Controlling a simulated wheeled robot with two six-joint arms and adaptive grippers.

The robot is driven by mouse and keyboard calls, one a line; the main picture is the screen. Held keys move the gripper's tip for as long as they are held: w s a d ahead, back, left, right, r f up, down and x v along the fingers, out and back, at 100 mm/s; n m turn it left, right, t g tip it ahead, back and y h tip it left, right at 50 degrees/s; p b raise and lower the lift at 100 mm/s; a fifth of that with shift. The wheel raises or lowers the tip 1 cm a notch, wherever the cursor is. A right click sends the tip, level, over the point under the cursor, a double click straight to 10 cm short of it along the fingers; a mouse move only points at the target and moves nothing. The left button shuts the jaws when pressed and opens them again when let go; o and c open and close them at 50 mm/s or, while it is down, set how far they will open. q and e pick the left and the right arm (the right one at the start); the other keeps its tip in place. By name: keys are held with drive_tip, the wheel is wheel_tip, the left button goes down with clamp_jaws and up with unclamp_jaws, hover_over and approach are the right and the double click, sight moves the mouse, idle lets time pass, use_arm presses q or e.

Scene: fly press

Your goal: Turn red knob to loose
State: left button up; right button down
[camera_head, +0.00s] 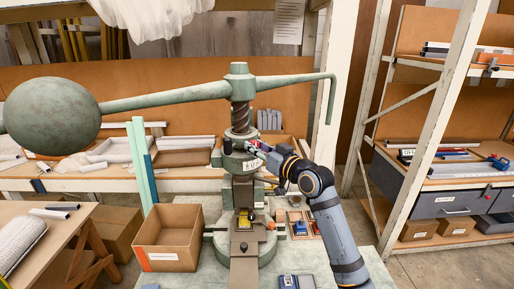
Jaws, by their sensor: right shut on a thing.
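The green fly press (241,120) stands in the middle of the view, with its screw upright and its long arm across the top. A small bit of red, which looks like the red knob (254,143), shows on the right side of the press head. My right gripper (259,149) reaches in from the lower right and is shut at this knob. Its fingers hide most of the knob, so the knob's angle cannot be seen. My left gripper is not in view.
The big ball weight (52,117) hangs at the upper left on the press arm. An open cardboard box (168,250) stands left of the press base. A small wooden tray (299,224) lies right of it. Shelves (450,175) stand at the right.

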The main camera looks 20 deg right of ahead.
drive_tip(key=shift+n, duration=0.4)
drive_tip(key=shift+a+n+g+h+b, duration=0.1)
drive_tip(key=shift+n+h+b, duration=0.4)
drive_tip(key=shift+n, duration=2.15)
drive_tip(key=shift+d+n+g+h+b, duration=0.2)
drive_tip(key=shift+n+b, duration=0.65)
drive_tip(key=shift+n, duration=1.75)
drive_tip(key=shift+a+n+h+b, duration=0.2)
drive_tip(key=shift+n+h+b, duration=0.35)
drive_tip(key=shift+n, duration=2.1)
drive_tip(key=c, duration=1)
unclamp_jaws()
drive_tip(key=shift+r, duration=0.1)
